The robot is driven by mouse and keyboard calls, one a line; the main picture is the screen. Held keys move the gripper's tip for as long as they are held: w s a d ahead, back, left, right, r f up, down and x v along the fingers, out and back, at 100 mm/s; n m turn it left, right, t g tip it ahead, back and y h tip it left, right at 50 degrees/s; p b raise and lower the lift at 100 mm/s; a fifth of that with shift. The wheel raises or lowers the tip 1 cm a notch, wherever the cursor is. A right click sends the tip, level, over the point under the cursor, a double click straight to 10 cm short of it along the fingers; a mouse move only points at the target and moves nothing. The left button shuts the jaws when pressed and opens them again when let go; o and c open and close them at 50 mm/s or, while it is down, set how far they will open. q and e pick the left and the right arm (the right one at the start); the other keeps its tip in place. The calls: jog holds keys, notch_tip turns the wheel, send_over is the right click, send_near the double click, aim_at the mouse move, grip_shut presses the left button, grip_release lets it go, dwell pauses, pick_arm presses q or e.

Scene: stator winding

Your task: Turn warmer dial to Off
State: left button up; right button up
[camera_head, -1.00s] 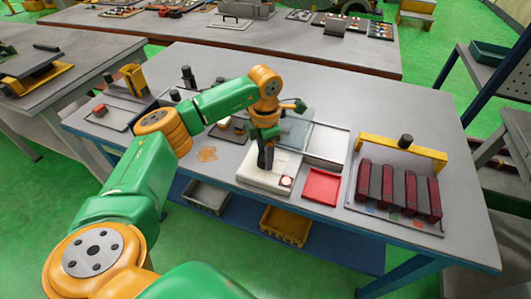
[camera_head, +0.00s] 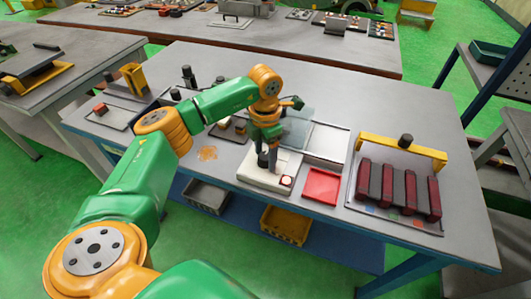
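The warmer looks to be the low white box (camera_head: 250,177) near the front middle of the table. A small round part, pale with red (camera_head: 287,181), sits at its front right corner; I cannot tell whether it is the dial. My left gripper (camera_head: 271,165) points down over the box from above. A dark, rounded piece (camera_head: 263,158) shows just left of a greyish finger; whether it is a knob or the other finger is unclear. The finger gap and any contact are too small to tell. My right gripper is out of view.
A red tray (camera_head: 322,186) lies right of the white box, with a pale tray (camera_head: 327,143) behind it. A yellow-handled rack of dark red bars (camera_head: 399,188) stands farther right. Small black upright items stand at the table's left. Bare table lies at the back right.

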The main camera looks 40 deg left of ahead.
aim_at(265, 155)
pick_arm(q)
notch_tip(265, 155, up, 7)
jog(key=shift+r+b, duration=0.1)
jog(key=shift+b, duration=0.5)
